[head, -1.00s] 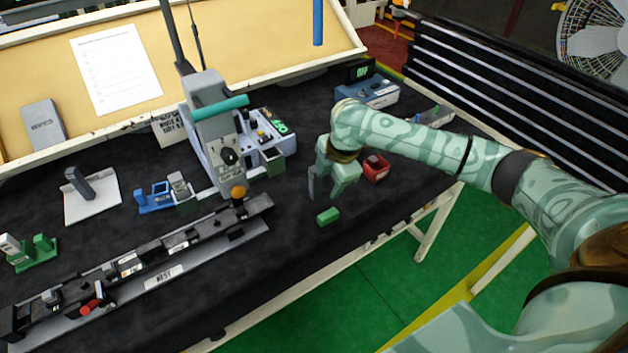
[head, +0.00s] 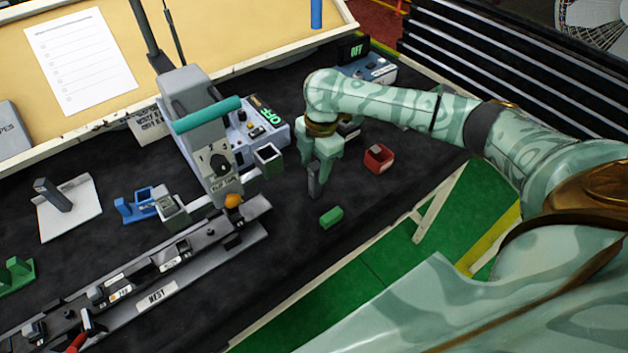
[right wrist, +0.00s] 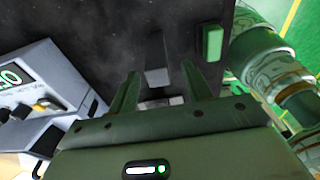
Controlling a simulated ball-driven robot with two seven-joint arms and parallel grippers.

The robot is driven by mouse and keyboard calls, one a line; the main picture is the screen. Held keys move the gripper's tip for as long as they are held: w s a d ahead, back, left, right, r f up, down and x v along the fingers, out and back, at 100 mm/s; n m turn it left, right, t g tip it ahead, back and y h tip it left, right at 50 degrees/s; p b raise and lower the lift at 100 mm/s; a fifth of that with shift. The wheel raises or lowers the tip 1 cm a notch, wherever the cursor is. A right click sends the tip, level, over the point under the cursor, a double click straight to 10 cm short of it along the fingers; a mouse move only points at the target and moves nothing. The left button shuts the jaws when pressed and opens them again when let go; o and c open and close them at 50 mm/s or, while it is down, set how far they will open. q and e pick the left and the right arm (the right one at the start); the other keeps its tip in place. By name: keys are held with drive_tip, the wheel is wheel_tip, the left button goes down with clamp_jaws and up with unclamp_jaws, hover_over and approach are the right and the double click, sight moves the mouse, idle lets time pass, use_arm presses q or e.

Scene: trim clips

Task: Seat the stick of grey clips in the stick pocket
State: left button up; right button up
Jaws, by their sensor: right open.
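A dark grey upright stick (head: 314,182), which looks like the stick of grey clips, stands on the black table top. My right gripper (head: 318,164) is open, pointing down at the top of this stick. In the right wrist view a grey piece (right wrist: 157,76) shows between the open fingers (right wrist: 160,88), with a gap on each side. Two open-topped grey holders stand by the press: one at its right side (head: 268,160), one at its left (head: 172,208). I cannot tell which is the stick pocket. My left gripper is out of view.
A green block (head: 331,217) lies just in front of the stick. A red open box (head: 378,158) is to the right. The press (head: 200,120) and its control box (head: 255,128) stand to the left. A long rail (head: 130,290) crosses the front left.

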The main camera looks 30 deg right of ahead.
sight(315, 175)
wheel_tip(315, 175, down, 4)
drive_tip(key=shift+w+f+b, duration=0.15)
drive_tip(key=shift+b, duration=0.45)
clamp_jaws()
drive_tip(key=shift+r, duration=0.2)
